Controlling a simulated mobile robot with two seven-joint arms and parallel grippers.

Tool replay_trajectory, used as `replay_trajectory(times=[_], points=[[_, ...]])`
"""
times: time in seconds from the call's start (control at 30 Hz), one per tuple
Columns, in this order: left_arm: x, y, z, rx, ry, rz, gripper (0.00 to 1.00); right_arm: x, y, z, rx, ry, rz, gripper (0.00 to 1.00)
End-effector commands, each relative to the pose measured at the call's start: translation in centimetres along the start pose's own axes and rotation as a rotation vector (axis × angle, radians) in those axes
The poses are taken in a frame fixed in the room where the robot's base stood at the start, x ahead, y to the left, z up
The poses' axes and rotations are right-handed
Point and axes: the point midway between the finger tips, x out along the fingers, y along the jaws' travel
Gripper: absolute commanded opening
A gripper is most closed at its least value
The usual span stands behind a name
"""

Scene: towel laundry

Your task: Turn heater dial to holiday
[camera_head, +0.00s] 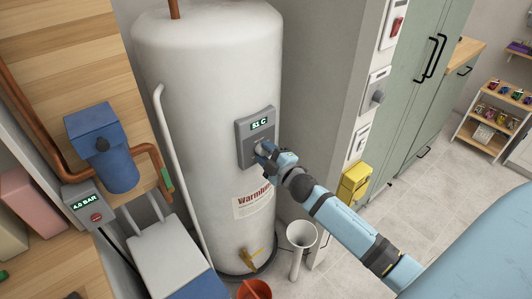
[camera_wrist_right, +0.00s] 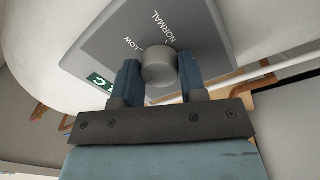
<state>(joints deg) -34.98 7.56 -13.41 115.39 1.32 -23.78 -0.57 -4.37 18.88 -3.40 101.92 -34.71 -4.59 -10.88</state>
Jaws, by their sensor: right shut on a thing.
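The heater (camera_head: 205,120) is a tall white cylinder in the head view, with a grey control panel (camera_head: 243,125) on its front. The panel's display (camera_head: 262,123) reads about 51 C. The round grey dial (camera_wrist_right: 158,68) sits on the panel in the right wrist view, with the words LOW and NORMAL printed beside it. No holiday label is visible there. My right gripper (camera_wrist_right: 160,75) has one blue finger on each side of the dial and is shut on it. In the head view my right gripper (camera_head: 264,150) reaches the panel and hides the dial. My left gripper is not in view.
A blue pump (camera_head: 105,150) with copper pipes and a 4.0 BAR gauge box (camera_head: 88,204) stands left of the heater. A yellow box (camera_head: 354,182) and wall switches are to the right. An orange bucket (camera_head: 254,290) and white pipe (camera_head: 301,236) are below.

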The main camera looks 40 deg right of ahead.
Motion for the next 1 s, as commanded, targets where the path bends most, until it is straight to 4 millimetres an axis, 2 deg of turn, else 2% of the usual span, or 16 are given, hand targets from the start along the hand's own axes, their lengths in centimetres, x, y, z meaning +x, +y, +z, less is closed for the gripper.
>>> replay_trajectory(times=[0.5, 0.53, 0.63, 1.0], points=[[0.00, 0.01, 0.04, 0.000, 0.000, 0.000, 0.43, -0.01, -0.03, 0.00, -0.022, 0.001, -0.001, 0.15], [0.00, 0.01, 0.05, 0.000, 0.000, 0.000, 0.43, -0.01, -0.03, 0.00, -0.022, 0.001, -0.001, 0.41], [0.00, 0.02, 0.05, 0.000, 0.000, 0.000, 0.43, -0.01, -0.03, 0.01, -0.022, 0.001, -0.001, 0.64], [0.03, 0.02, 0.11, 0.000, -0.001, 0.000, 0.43, -0.58, -0.09, 0.03, -0.020, 0.001, -0.001, 0.64]])
